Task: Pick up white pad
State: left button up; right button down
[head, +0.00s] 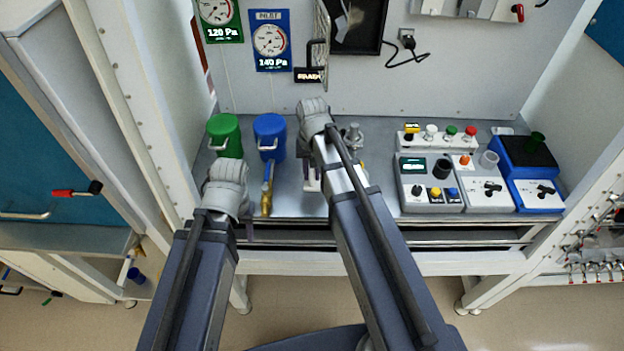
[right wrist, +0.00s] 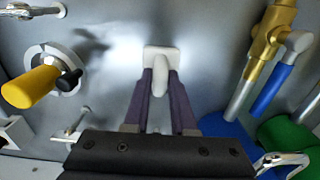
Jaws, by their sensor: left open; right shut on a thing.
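The white pad (right wrist: 162,54) shows in the right wrist view as a small pale block with a rounded grip, just beyond my right gripper. My right gripper (right wrist: 160,84) has its two purple fingers on either side of the grip and is shut on it. I cannot tell whether the pad touches the metal surface. In the head view my right arm reaches over the middle of the worktop and largely hides the pad. My left gripper (head: 249,231) is open near the worktop's front edge, left of the right arm, its fingers partly hidden by its wrist.
A green canister (head: 225,136) and a blue canister (head: 270,138) stand at the left of the worktop, near a brass valve (head: 267,190). Control boxes (head: 430,180) and a blue device (head: 527,165) fill the right. A yellow-handled part (right wrist: 32,87) is beside my right gripper.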

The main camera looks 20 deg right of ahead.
aim_at(312, 172)
dwell(0.3)
jog(key=shift+r+p, duration=5.25)
notch_tip(312, 172, down, 10)
jog(key=b, duration=1)
jog(key=shift+f, duration=0.15)
jog(key=shift+f+b, duration=0.2)
jog(key=shift+b, duration=0.15)
jog(key=c, duration=1.1)
grip_release()
jog(key=shift+r, duration=0.1)
jog(key=o, duration=0.4)
jog(key=shift+c, duration=0.2)
